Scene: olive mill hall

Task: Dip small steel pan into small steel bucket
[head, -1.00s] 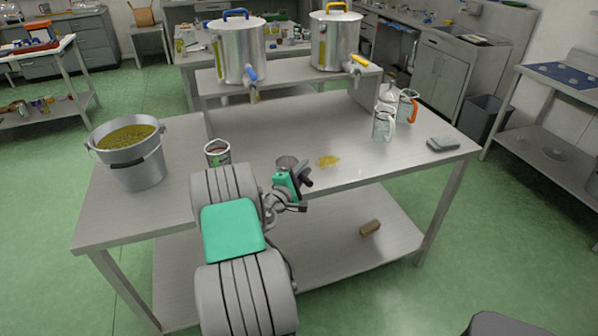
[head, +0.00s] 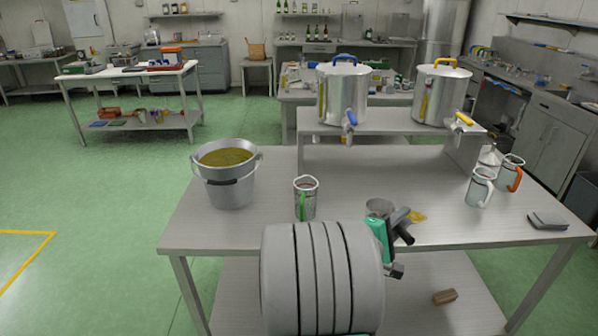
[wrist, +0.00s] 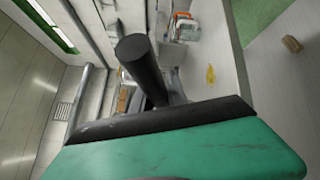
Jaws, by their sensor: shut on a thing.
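The small steel bucket (head: 232,190) stands upright at the left of the steel table, its handle down and an olive-yellow liquid inside near the rim. My gripper (head: 394,226), with green parts, is at the table's front, well to the right of the bucket. It is shut on the dark handle of the small steel pan (head: 379,208), whose round cup shows beside it in the head view. In the wrist view a black handle (wrist: 138,62) rises beyond the green gripper body; the pan's cup cannot be made out there. The pan's contents cannot be told.
A mug with a green handle (head: 306,201) stands between bucket and gripper. A yellow spill (head: 418,216) lies right of the pan. Two steel drums with taps (head: 343,95) (head: 440,97) stand on the raised shelf. Jugs (head: 480,188) stand at right.

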